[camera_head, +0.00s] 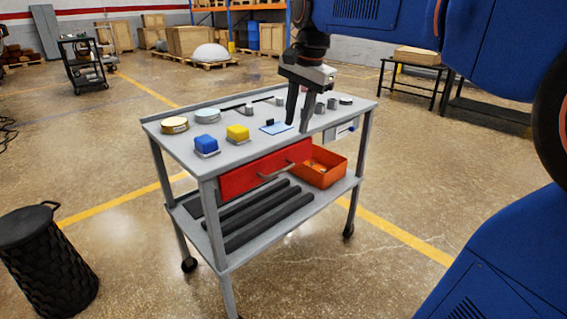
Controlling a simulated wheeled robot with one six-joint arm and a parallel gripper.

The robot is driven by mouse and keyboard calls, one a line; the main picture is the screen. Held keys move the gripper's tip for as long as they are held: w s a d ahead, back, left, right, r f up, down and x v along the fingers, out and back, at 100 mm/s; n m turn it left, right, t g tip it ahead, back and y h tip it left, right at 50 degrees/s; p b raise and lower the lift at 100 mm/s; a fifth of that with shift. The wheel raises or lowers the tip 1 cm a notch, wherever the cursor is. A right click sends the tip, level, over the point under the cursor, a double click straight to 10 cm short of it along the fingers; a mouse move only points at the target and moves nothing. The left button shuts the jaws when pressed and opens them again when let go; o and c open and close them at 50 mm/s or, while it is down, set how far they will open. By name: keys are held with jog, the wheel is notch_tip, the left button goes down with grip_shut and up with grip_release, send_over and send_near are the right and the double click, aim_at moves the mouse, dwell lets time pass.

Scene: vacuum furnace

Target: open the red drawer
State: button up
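The red drawer (240,176) sits under the top of the grey cart (185,146), at the left of its front side. Its front looks flush with the cart, so it appears shut. A metal bar handle (275,173) runs across the drawer front. My gripper (297,124) points down over the right part of the cart top, above and right of the handle. Its two dark fingers are spread apart with nothing between them. The gripper is clear of the handle.
A black basket (45,262) stands left. The floor in front is free.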

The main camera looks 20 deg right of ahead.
jog(key=w+r+m, duration=0.1)
jog(key=w, duration=0.2)
send_near(284, 162)
jog(key=s+a+f, duration=0.1)
jog(key=f, duration=0.1)
jog(key=s+a+f, duration=0.1)
jog(key=f, duration=0.1)
jog(key=s+f, duration=0.1)
jog(key=f, duration=0.1)
jog(key=shift+s+a+f, duration=0.15)
jog(key=shift+s+a, duration=0.15)
jog(key=shift+a, duration=0.1)
jog(key=shift+c, duration=0.7)
grip_shut()
